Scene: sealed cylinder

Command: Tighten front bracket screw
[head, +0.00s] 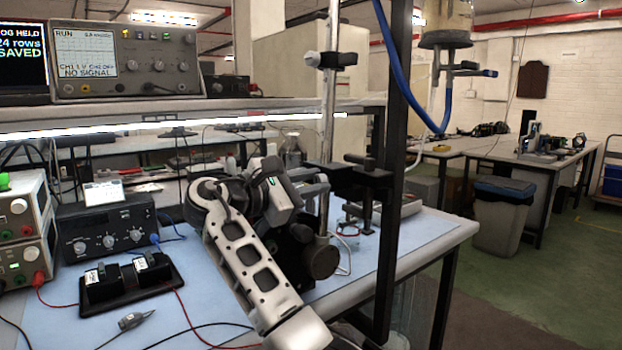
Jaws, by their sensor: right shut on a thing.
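My right arm reaches up from the bottom of the head view to my right gripper (296,192), at the metal stand. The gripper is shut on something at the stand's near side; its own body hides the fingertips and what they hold. The stand has an upright rod (330,75) with a clamp (330,60) high on it. A black bracket (362,183) sticks out to the right at gripper height. A dark round part (320,261) sits below the gripper. I cannot make out the front bracket screw. My left gripper is not in view.
The stand is on a blue-topped bench (215,290). Left are a black twin holder (130,282), a small probe (131,320), loose cables, a dial box (105,230) and power supplies (25,235). A shelf post (398,180) and hanging blue hose (410,90) stand close right.

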